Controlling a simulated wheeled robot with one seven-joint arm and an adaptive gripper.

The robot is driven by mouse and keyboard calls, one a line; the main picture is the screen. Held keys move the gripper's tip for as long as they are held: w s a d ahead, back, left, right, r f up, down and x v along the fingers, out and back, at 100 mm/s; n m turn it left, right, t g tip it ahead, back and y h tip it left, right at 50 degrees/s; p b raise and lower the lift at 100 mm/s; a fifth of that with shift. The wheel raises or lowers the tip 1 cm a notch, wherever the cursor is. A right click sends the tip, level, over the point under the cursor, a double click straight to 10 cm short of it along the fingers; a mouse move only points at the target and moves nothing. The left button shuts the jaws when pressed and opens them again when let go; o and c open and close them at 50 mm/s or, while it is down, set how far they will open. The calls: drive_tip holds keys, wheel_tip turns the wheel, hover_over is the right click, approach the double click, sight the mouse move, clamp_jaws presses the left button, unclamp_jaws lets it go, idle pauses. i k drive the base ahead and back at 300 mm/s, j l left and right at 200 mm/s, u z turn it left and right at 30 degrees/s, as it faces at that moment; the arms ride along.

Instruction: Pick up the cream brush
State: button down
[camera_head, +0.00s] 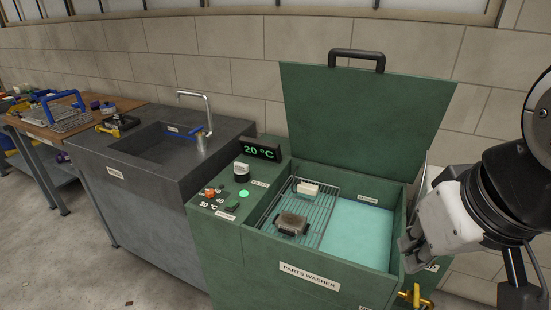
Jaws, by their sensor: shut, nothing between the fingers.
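A small cream block (307,188), which looks like the cream brush, lies on the wire rack (321,206) inside the open green parts washer (312,277). It is near the back of the rack; its bristles are too small to make out. My gripper (405,254) is at the right, over or beside the washer's right wall, apart from the cream block and to its right. The gripper is shut and empty. Its fingers show only in part.
A brown-grey block (292,223) sits on the rack's front part. Turquoise liquid (360,238) fills the washer's right side. The raised lid (365,120) stands behind. A grey sink (160,145) and a cluttered wooden bench (75,119) stand to the left.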

sight(308, 191)
drive_tip(key=i+j+z, duration=0.1)
drive_tip(key=i+j, duration=0.15)
drive_tip(key=i, duration=0.15)
drive_tip(key=i+j+z, duration=0.1)
drive_tip(key=i+j, duration=0.15)
drive_tip(key=i, duration=0.15)
